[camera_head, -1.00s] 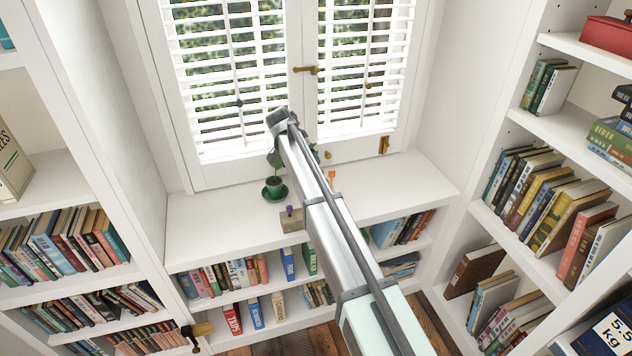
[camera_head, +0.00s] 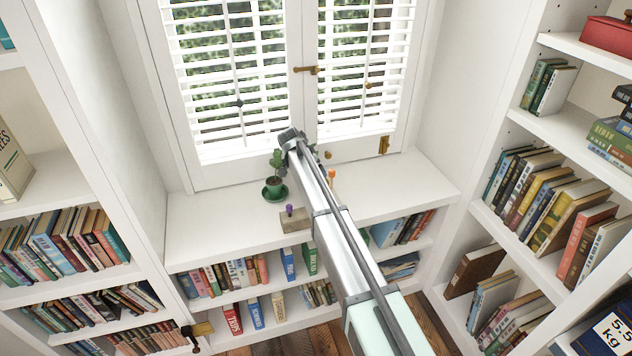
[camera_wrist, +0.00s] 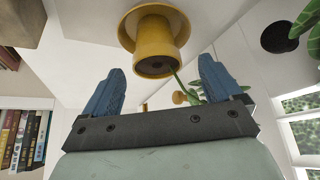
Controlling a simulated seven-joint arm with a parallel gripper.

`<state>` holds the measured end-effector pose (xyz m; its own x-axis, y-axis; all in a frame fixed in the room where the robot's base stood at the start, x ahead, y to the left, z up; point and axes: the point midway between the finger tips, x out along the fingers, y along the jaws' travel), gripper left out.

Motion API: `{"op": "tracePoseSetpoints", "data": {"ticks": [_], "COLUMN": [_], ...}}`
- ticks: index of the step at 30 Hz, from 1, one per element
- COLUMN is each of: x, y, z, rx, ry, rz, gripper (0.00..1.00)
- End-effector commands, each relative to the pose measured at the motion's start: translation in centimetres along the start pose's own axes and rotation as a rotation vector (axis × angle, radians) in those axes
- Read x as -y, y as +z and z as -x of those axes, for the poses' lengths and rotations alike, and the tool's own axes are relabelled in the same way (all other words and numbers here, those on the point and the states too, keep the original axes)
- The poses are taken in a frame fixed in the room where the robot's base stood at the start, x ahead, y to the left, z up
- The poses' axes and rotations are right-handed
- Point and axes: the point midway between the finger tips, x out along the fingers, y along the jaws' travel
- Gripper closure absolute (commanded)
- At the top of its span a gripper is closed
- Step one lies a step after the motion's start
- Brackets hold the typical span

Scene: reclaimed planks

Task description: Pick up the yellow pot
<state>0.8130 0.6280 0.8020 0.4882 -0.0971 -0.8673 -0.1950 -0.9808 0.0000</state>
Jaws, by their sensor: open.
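The yellow pot (camera_wrist: 155,48) stands on a yellow saucer (camera_wrist: 172,14) in the wrist view, with dark soil inside and a green stem leaning from its rim. In the head view my arm hides the pot. My gripper (camera_wrist: 160,66) is open, its two blue fingers apart on either side of the pot's rim in the picture. The pot looks a little beyond the fingertips; I cannot tell whether they reach it. In the head view my gripper's fingers are hidden behind the wrist.
A green potted plant (camera_head: 275,189) stands on the white window shelf (camera_head: 215,207), left of my arm. A wooden block (camera_head: 294,220) with a purple item lies near the front edge. A small orange item (camera_head: 331,175) shows right of my arm. Bookcases flank both sides.

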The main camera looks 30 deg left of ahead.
Motion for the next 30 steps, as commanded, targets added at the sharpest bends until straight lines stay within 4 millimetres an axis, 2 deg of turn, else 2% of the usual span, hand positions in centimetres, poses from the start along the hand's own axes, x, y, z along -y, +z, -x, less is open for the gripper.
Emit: {"op": "tracePoseSetpoints", "data": {"ticks": [9,17,30], "x": [-0.3,-0.4,-0.3], "y": [-0.2,-0.1,-0.1], "z": [-4.0,-4.3,-4.3], "rx": [0.000,0.000,0.000], "ry": [0.000,-0.001,0.000], "rz": [0.000,0.000,0.000], "gripper": [0.08,0.08,0.49]}}
